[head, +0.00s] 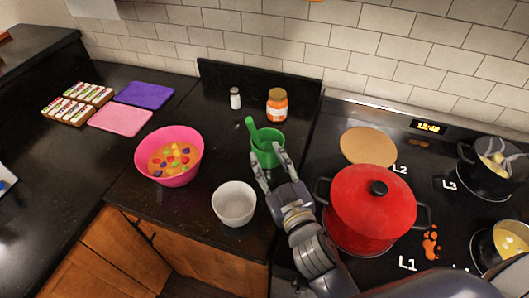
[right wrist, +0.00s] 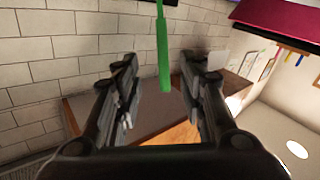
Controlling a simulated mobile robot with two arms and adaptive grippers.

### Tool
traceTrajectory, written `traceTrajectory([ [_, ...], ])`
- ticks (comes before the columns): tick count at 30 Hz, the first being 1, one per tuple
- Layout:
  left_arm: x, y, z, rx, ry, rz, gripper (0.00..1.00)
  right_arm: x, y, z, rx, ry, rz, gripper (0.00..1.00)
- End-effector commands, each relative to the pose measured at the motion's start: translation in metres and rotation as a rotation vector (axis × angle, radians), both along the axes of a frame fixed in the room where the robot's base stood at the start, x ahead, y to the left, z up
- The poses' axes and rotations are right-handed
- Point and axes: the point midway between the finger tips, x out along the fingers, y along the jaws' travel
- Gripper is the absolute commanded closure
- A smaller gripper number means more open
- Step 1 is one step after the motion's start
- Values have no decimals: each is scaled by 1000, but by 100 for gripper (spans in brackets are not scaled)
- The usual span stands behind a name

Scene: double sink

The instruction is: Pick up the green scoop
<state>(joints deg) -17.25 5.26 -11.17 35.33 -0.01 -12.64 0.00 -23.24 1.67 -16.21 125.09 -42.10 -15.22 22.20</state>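The green scoop (head: 252,131) has its handle sticking up, tilted left, at a green cup (head: 269,148) near the back of the dark counter; its lower end is hidden in or behind the cup. My right gripper (head: 267,154) is open at the front of the cup, its fingers spread to either side. In the right wrist view a green handle (right wrist: 163,50) shows between and beyond the two spread fingers (right wrist: 158,66), with gaps on both sides. Contact with the cup cannot be told. My left gripper is not in view.
A white bowl (head: 234,204) and a pink bowl with colourful pieces (head: 158,178) stand to the left. A red pot (head: 373,212) on the stove is close at right. Pink (head: 121,119) and purple (head: 144,95) boards lie far left.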

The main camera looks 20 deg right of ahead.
Motion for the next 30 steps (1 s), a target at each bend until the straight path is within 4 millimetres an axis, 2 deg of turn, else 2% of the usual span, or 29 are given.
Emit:
traceTrajectory([
  [1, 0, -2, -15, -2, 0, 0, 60, 0, 0, -15, 0, 0, 0, 62],
  [2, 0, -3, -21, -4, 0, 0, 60, 0, 0, -21, 0, 0, 0, 62],
  [7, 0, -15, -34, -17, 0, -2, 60, 1, 0, -34, 0, -1, 0, 62],
  [11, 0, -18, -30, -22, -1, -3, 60, 11, 1, -32, -1, -2, 0, 62],
  [18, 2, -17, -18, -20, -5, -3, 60, 46, 4, -31, -2, -1, 0, 62],
  [26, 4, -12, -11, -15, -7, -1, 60, 64, 4, -32, -2, 0, 0, 62],
  [30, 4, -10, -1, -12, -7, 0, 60, 84, 2, -32, -1, -1, -1, 62],
])
